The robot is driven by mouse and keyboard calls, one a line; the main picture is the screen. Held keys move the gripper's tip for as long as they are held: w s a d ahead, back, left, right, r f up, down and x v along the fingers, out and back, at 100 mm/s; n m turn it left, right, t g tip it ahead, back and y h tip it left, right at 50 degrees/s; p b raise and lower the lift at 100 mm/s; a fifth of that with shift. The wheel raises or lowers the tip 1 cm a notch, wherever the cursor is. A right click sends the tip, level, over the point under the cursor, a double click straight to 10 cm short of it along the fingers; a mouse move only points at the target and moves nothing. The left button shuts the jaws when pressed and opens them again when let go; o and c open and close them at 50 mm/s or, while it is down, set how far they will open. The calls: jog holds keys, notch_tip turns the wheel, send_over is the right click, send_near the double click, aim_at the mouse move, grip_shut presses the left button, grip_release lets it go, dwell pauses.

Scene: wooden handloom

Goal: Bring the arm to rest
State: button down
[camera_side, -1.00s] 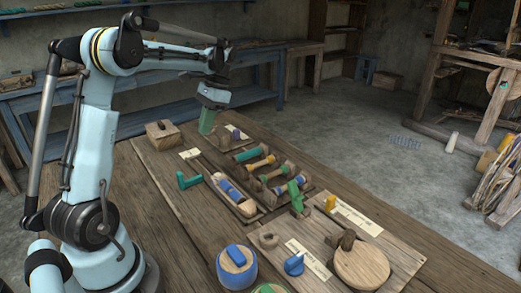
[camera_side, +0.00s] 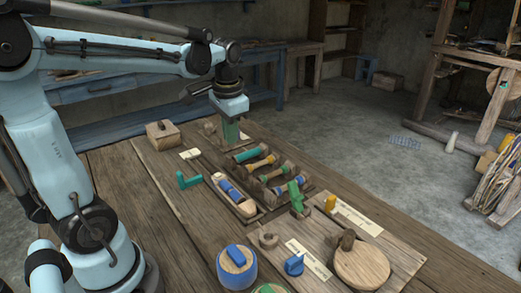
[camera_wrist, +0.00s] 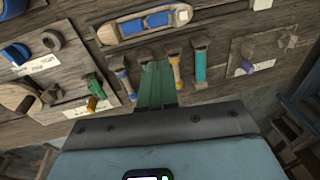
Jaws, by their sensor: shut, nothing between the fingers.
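My gripper (camera_side: 231,138) points down over the far end of the wooden table (camera_side: 120,185). Its green fingers are together and empty, and they also show in the wrist view (camera_wrist: 157,84). In the side view they stand just behind the rack of bobbins, in front of a small board at the far end. Whether the fingertips touch anything is unclear. In the rack lie a teal bobbin (camera_side: 252,153), a yellow one (camera_side: 262,163), a green one (camera_side: 273,173) and a blue one (camera_side: 282,191).
A wooden shuttle with a blue bobbin (camera_side: 231,190) lies left of the rack. Space above the table looks free.

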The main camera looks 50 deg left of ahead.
jog(key=s+d+f+t, duration=0.1)
jog(key=s+d+t, duration=0.1)
jog(key=d, duration=0.4)
jog(key=s+d+f+t+h, duration=0.1)
jog(key=s+d+f+t, duration=0.1)
jog(key=d+t, duration=0.2)
jog(key=d, duration=0.2)
jog(key=shift+s+d+h, duration=0.15)
jog(key=shift+d+h, duration=0.15)
